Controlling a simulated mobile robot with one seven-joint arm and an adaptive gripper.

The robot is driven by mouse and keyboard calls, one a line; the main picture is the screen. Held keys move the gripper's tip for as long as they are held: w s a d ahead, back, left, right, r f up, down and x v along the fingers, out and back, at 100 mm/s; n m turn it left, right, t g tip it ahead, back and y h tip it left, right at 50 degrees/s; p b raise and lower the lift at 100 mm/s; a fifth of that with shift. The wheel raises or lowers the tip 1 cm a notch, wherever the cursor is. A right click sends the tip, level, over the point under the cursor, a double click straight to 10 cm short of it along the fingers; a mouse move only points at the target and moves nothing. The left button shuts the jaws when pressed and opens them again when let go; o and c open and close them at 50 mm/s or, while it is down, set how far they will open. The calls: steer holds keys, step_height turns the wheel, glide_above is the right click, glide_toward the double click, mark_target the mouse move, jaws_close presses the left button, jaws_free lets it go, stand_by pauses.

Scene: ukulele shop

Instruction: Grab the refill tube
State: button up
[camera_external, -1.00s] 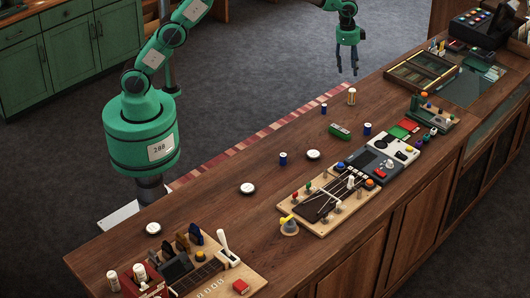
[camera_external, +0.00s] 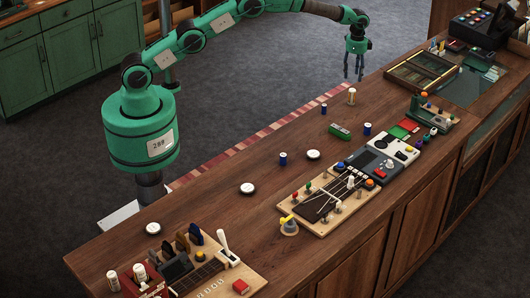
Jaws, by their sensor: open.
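My gripper (camera_external: 353,77) is open and empty, with its fingers pointing down, near the far edge of the wooden counter. A small tan and white cylinder (camera_external: 352,97) stands upright on the counter just below it in the picture. Small dark blue cylinders stand nearby: one (camera_external: 324,108) at the far edge, one (camera_external: 367,129) by the green box and one (camera_external: 283,159) further left. Two pale tubes (camera_external: 113,281) stand at the near left end. I cannot tell for sure which of these is the refill tube.
A green box (camera_external: 340,131) lies among the cylinders. White round discs (camera_external: 247,188) lie along the counter (camera_external: 210,225). A board with strings (camera_external: 325,205) and a grey device (camera_external: 370,167) fill the near side. A framed tray (camera_external: 422,70) lies at the far right.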

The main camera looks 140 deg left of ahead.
mark_target(353, 90)
steer(key=shift+f, duration=0.15)
steer(key=shift+f, duration=4.15)
steer(key=shift+f, duration=0.1)
steer(key=shift+d+f+p, duration=0.1)
steer(key=shift+f+p, duration=0.25)
steer(key=shift+f, duration=2.15)
steer(key=c, duration=1.3)
